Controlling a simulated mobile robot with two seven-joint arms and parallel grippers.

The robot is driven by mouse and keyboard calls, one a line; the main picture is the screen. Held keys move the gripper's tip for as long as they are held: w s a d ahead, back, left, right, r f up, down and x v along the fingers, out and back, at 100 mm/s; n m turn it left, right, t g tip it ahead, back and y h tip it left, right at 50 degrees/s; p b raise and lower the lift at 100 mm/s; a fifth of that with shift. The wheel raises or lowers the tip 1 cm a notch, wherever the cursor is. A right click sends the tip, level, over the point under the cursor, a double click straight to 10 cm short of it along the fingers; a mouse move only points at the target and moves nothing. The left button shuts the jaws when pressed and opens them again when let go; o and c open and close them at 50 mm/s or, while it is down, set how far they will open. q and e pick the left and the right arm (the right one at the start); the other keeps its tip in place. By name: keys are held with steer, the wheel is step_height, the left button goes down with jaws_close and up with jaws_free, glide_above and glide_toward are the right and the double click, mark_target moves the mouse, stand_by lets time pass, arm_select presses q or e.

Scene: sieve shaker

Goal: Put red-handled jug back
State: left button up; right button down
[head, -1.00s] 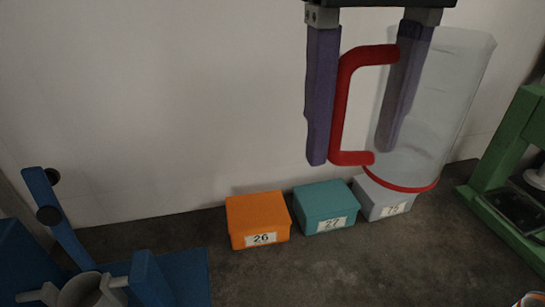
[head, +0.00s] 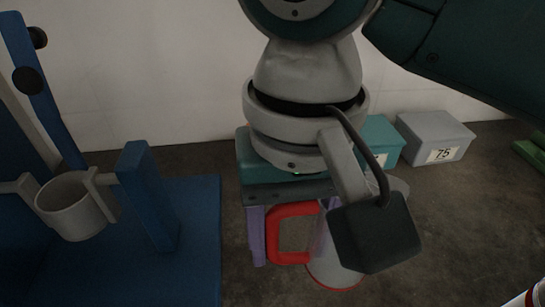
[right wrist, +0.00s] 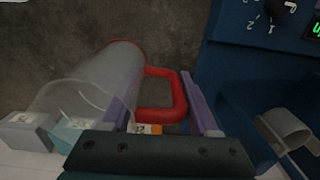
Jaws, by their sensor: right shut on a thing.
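The jug is clear with a red handle and a red line round its base. In the head view its body (head: 332,268) is mostly hidden behind my right wrist, and the red handle (head: 272,236) shows at its left. My right gripper (head: 290,250) is shut on the handle, with a purple finger on each side. In the right wrist view the clear body (right wrist: 92,82) lies left of the handle (right wrist: 180,97). I cannot tell whether the jug's base touches the bench. My left gripper is not in view.
A blue machine with a grey ring holder (head: 72,205) and a blue base plate (head: 200,240) stands left of the jug. Teal (head: 384,137) and grey (head: 436,136) labelled boxes sit behind, by the wall. A green stand (head: 532,152) is at the right edge.

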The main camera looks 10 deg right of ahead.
mark_target(290, 254)
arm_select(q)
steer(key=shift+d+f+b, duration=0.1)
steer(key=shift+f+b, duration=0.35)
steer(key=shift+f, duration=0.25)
arm_select(e)
step_height(290, 254, down, 5)
steer(key=shift+r, duration=0.1)
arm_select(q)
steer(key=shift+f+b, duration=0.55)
arm_select(e)
steer(key=shift+f, duration=1.95)
steer(key=shift+f, duration=0.15)
steer(key=shift+c, duration=0.7)
jaws_free()
arm_select(q)
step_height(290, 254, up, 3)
steer(key=p, duration=0.3)
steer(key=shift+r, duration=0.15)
arm_select(e)
step_height(290, 254, up, 12)
steer(key=shift+r, duration=0.15)
